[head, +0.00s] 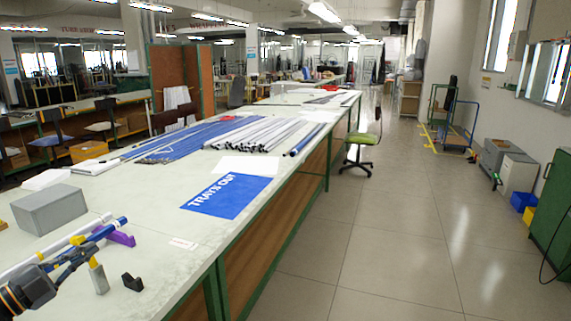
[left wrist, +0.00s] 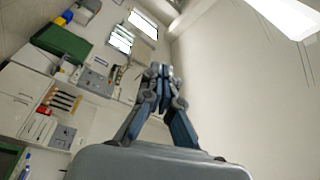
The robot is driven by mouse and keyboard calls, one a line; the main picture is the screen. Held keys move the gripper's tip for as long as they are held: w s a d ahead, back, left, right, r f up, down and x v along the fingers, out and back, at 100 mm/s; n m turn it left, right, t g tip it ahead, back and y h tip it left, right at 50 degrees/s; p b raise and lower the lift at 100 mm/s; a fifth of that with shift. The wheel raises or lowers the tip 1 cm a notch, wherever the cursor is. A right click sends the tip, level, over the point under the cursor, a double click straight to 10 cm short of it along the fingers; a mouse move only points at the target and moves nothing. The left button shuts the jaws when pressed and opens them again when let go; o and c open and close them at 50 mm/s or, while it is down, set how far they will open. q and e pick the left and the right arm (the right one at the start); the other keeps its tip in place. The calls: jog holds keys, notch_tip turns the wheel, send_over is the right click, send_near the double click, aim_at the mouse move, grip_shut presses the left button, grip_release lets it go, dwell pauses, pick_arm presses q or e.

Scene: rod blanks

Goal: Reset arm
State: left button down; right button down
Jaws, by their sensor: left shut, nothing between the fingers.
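My left gripper (head: 78,250) comes in at the lower left of the head view, over the near end of the long table (head: 165,215). In the left wrist view its fingers (left wrist: 160,72) come together at the tips with nothing between them, against a pale wall. Rods (head: 105,230) with white and blue lengths lie by the gripper at the near left; the gripper partly covers them in the picture. My right gripper is in neither view.
Near the gripper are a grey box (head: 48,208), a purple block (head: 121,238), a grey post (head: 98,278) and a black notched block (head: 132,283). A blue "TRAYS OUT" mat (head: 226,196) and several rods (head: 262,134) lie farther along. The floor at right (head: 400,230) is clear.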

pick_arm(q)
jog(key=s+d+f+n+g+y, duration=0.1)
jog(key=s+d+f+n+y, duration=0.3)
jog(key=d+f+n+y, duration=0.45)
jog(key=s+d+f+n+g+y, duration=0.1)
jog(key=s+d+f+n+y, duration=0.3)
jog(key=f, duration=0.7)
jog(key=s+d+f+n+g+h, duration=0.1)
jog(key=s+d+f+n+g, duration=0.2)
jog(key=s, duration=0.6)
jog(key=s+d+f+n+g+h, duration=0.1)
jog(key=s+d+f+g, duration=0.3)
jog(key=s, duration=0.5)
jog(key=s+d+f+n+g, duration=0.15)
jog(key=s+d+g, duration=0.3)
jog(key=s, duration=0.45)
notch_tip(320, 180, down, 25)
jog(key=s, duration=0.1)
jog(key=s+a+f+g, duration=0.2)
jog(key=s+a+f, duration=0.1)
jog(key=s+f, duration=1.4)
jog(key=shift+m, duration=0.3)
